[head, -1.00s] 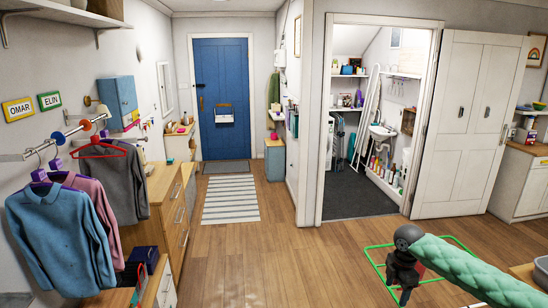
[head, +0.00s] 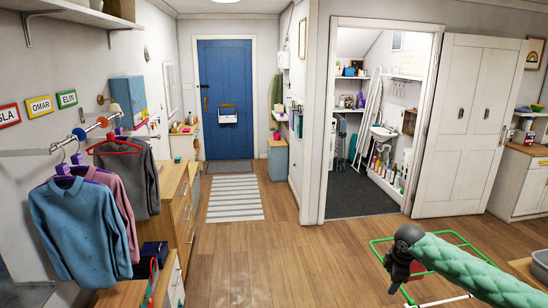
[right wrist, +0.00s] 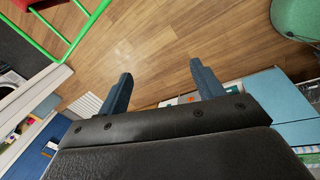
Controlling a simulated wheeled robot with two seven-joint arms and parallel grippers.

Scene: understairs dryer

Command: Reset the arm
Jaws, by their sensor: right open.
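My right gripper (head: 400,268) hangs at the lower right of the head view, at the end of my green padded arm. In the right wrist view its two blue-grey fingers (right wrist: 160,95) are spread apart with bare wooden floor between them, so it is open and empty. My left gripper is not in view.
A green-framed rack (head: 376,252) stands on the floor close behind and around my right gripper in the head view. Clothes on hangers (head: 85,230) and wooden drawers (head: 175,215) line the left wall. The middle floor (head: 270,260) is clear towards the blue door (head: 225,100).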

